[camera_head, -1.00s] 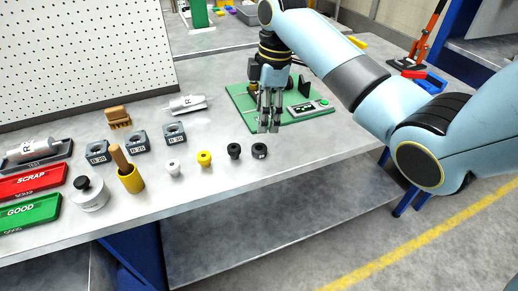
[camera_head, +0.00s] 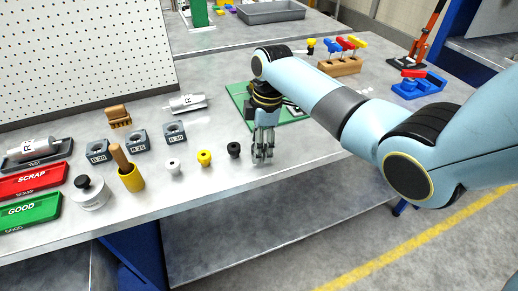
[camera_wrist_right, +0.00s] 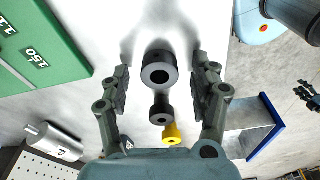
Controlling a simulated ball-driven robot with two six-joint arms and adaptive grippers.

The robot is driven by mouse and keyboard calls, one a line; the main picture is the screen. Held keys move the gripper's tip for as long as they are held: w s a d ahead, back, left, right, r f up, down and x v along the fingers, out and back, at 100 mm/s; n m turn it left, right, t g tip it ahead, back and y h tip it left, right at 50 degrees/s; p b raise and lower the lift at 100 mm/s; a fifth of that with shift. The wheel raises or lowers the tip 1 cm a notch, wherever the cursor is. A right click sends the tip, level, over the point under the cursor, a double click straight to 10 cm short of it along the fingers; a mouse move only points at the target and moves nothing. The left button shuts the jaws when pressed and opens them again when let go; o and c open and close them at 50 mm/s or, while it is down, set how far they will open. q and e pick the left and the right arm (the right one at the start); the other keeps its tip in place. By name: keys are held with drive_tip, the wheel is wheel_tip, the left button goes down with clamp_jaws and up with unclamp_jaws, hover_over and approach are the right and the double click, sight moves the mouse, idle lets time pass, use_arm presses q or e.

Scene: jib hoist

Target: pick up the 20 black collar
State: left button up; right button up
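The black collar (camera_wrist_right: 158,72) is a short dark ring with a hole, standing on the bench. In the right wrist view it sits between the two fingers of my right gripper (camera_wrist_right: 162,85), with a gap on each side. My right gripper (camera_head: 263,153) is open and points down over it near the bench's front edge. In the head view the gripper hides the collar. A smaller-looking black piece (camera_head: 234,150) stands just left of it, also in the wrist view (camera_wrist_right: 160,110). A dark gripper shape, apparently my left one (camera_wrist_right: 308,96), shows at the wrist view's right edge, too small to read.
A yellow piece (camera_head: 204,158) and a white piece (camera_head: 173,167) continue the row leftward. Grey labelled blocks (camera_head: 174,132) stand behind them. A green board (camera_head: 240,95) lies behind my right gripper. The bench's front edge is close to the row.

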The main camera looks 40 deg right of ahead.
clamp_jaws()
